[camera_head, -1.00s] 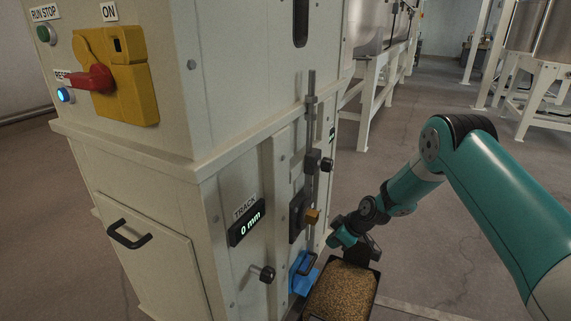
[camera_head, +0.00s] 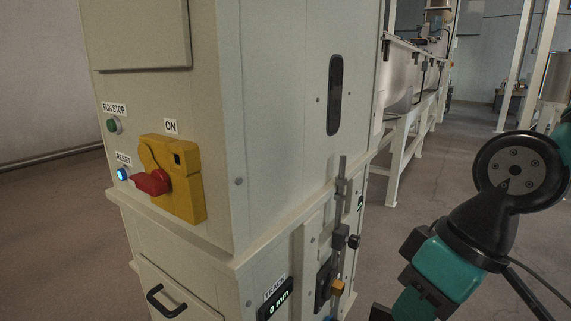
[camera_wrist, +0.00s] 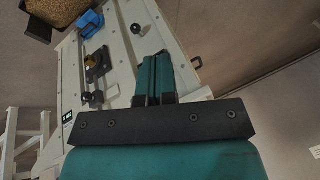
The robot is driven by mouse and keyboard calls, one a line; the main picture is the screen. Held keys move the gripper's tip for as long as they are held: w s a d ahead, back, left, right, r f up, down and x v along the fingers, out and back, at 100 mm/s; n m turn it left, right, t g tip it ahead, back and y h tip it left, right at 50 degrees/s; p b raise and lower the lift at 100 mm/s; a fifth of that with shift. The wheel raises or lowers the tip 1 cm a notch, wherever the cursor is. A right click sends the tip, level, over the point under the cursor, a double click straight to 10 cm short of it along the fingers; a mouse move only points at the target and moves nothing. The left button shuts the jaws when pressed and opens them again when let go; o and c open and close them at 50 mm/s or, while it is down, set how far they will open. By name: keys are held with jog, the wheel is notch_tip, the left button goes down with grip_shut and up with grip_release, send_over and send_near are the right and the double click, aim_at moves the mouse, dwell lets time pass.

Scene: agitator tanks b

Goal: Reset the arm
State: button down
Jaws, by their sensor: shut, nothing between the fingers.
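My arm, teal and black, is at the right of the head view, beside the cream machine cabinet (camera_head: 285,130). My gripper (camera_wrist: 153,60) shows in the wrist view, its two teal fingers shut together with nothing between them. It is clear of the cabinet, whose side panel with black knobs lies beyond the fingers. In the head view the fingertips are not clearly visible; the lower part of the arm runs off the bottom edge.
The cabinet carries a red-and-yellow ON switch (camera_head: 170,178), a lit blue RESET button (camera_head: 122,173) and a green button (camera_head: 113,125). The wrist view shows a blue part (camera_wrist: 91,24) and a tray of grain (camera_wrist: 58,10). White-framed tanks (camera_head: 405,90) stand behind; floor between is open.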

jog(key=s+r+p, duration=0.2)
jog(key=s+r, duration=0.1)
jog(key=s, duration=0.2)
notch_tip(320, 180, up, 36)
jog(key=p, duration=3.6)
jog(key=shift+w+d, duration=0.35)
jog(key=shift+w, duration=0.05)
